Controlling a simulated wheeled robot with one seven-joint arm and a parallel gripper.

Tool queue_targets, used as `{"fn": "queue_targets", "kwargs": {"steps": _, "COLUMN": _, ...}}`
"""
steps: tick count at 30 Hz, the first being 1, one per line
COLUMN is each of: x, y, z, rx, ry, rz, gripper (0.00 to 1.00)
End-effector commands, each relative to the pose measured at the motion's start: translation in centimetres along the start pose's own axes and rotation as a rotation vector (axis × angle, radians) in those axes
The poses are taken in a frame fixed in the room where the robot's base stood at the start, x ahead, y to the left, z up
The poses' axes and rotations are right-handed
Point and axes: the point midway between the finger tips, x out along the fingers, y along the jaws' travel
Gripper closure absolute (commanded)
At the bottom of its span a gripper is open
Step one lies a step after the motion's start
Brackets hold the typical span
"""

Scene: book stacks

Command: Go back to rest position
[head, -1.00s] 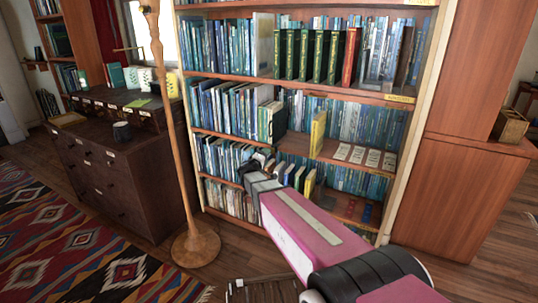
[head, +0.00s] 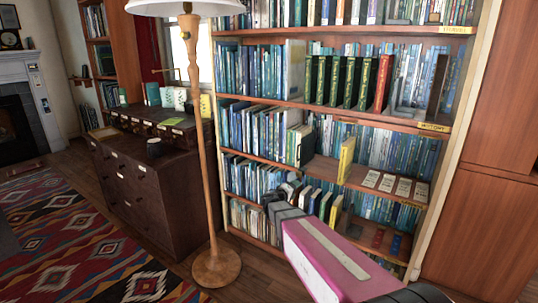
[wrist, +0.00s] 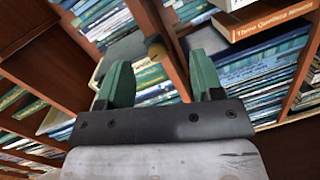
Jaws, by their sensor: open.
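My gripper (wrist: 162,82) is open in the wrist view, with its two green fingers apart and nothing held between them. Shelves with books lie beyond the fingers. In the head view my pink arm reaches from the bottom right toward the lower shelves of the bookcase (head: 345,107). The gripper's fingertips are too small and dark to make out there. A yellow book (head: 346,160) stands upright on a middle shelf, above and right of the arm's end.
A floor lamp (head: 215,268) stands left of my arm, close to the bookcase. A dark drawer cabinet (head: 140,200) is farther left, by a patterned rug (head: 80,245). A wooden cabinet (head: 490,220) borders the bookcase on the right. Bare floor shows near the lamp's base.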

Motion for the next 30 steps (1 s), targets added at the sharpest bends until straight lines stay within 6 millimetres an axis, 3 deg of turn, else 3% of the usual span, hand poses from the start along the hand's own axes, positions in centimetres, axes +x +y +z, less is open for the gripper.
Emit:
{"fn": "queue_targets", "kwargs": {"steps": 1, "x": -0.1, "y": 0.1, "z": 2.1, "rx": 0.019, "ry": -0.052, "rz": -0.037, "gripper": 0.4}}
{"fn": "queue_targets", "kwargs": {"steps": 8, "x": -1.2, "y": -1.6, "z": 10.5, "rx": 0.115, "ry": -0.308, "rz": -0.273, "gripper": 0.4}}
{"fn": "queue_targets", "kwargs": {"steps": 15, "x": -5.1, "y": -4.1, "z": 17.7, "rx": 0.228, "ry": -0.549, "rz": -0.59, "gripper": 0.4}}
{"fn": "queue_targets", "kwargs": {"steps": 21, "x": -9.9, "y": -5.7, "z": 21.4, "rx": 0.335, "ry": -0.691, "rz": -0.886, "gripper": 0.4}}
{"fn": "queue_targets", "kwargs": {"steps": 27, "x": -14.1, "y": -6.3, "z": 22.5, "rx": 0.431, "ry": -0.755, "rz": -1.136, "gripper": 0.4}}
{"fn": "queue_targets", "kwargs": {"steps": 30, "x": -15.3, "y": -6.3, "z": 22.5, "rx": 0.46, "ry": -0.764, "rz": -1.209, "gripper": 0.4}}
